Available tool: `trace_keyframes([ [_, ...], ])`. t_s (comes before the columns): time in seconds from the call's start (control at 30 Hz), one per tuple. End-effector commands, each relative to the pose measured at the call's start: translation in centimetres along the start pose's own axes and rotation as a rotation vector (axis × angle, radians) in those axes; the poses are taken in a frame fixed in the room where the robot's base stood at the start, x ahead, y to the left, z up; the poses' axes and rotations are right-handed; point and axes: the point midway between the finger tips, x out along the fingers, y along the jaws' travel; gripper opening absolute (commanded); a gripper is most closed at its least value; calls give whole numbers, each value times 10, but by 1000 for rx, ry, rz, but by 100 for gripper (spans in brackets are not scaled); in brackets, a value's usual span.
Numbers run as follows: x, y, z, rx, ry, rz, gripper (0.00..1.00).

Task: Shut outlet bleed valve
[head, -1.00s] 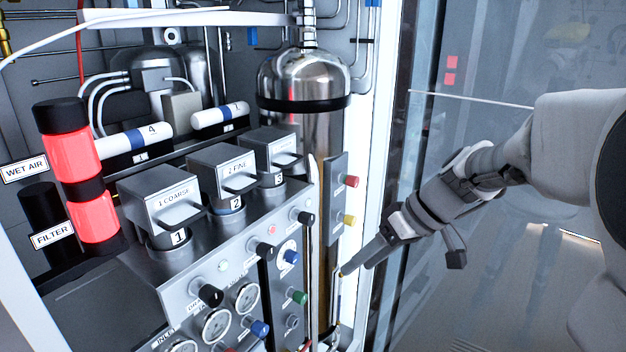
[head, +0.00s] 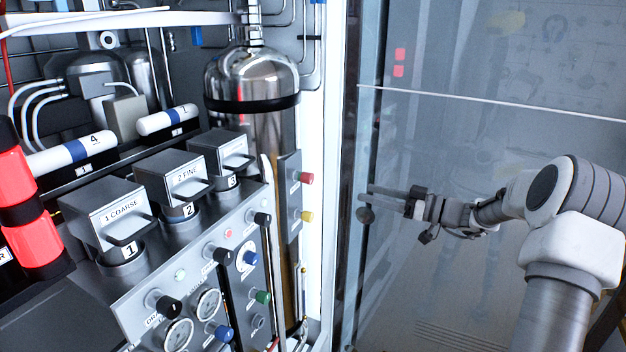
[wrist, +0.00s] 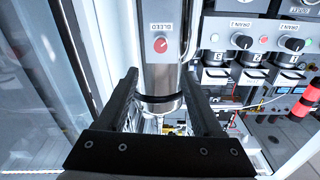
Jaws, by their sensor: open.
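A narrow grey plate (head: 290,205) stands in front of the tall steel cylinder. It carries a red knob (head: 306,178) above a yellow knob (head: 306,216); their labels are too small to read in the head view. In the wrist view, turned upside down, a red knob (wrist: 160,45) sits beside a label reading BLEED on a plate. Which outlet it serves cannot be told. My gripper (head: 367,203) is open and empty, right of the plate and apart from it. Its two dark fingers (wrist: 160,85) also show in the wrist view, pointing toward the cylinder and below the knob.
The steel cylinder (head: 252,90) stands behind the plate. Left are the control panel (head: 195,255) with several knobs and gauges, and three grey filter boxes. A white frame post (head: 313,120) and a glass pane (head: 480,130) bound the right side.

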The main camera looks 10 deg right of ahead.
Motion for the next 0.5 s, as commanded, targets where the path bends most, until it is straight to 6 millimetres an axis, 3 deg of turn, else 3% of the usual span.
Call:
trace_keyframes([
  [0.5,110,-3,-1,3,-3,-6,67],
])
